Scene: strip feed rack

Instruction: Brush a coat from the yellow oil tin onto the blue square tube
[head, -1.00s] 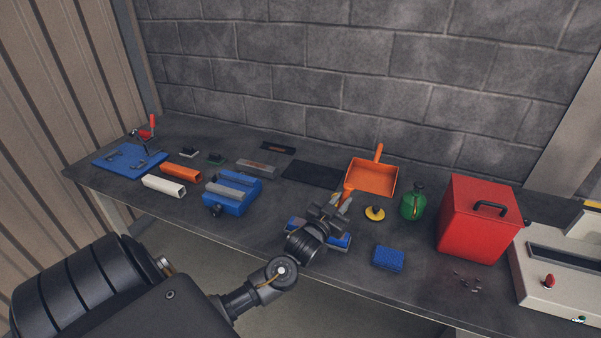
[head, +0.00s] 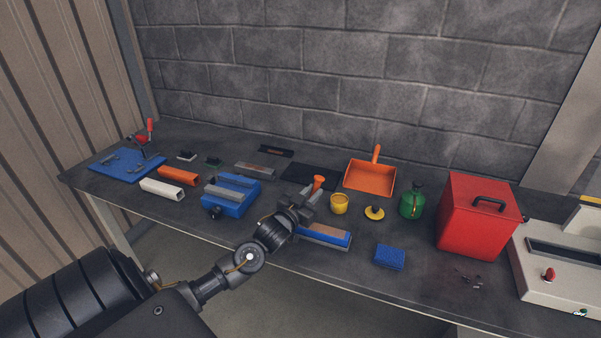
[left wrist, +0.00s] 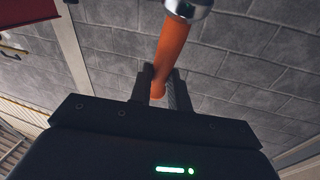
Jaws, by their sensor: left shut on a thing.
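The yellow oil tin (head: 339,205) stands open on the bench, right of my left gripper. The blue square tube (head: 333,239) lies near the front edge, just right of and below the gripper; its left end is partly hidden by my arm, and a brownish patch shows on top. My left gripper (head: 309,194) is shut on the orange handle of a brush (head: 318,183), above the bench and apart from the tin. The left wrist view shows the orange handle (left wrist: 170,58) between the fingers and a shiny metal collar; the bristles are out of view. My right gripper is not in view.
A yellow lid (head: 374,213), blue sponge (head: 390,257), green can (head: 412,202) and red box (head: 476,220) are on the right. An orange dustpan (head: 370,178) lies behind. A blue vise (head: 231,195), with white (head: 161,189) and orange (head: 178,176) tubes, is left.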

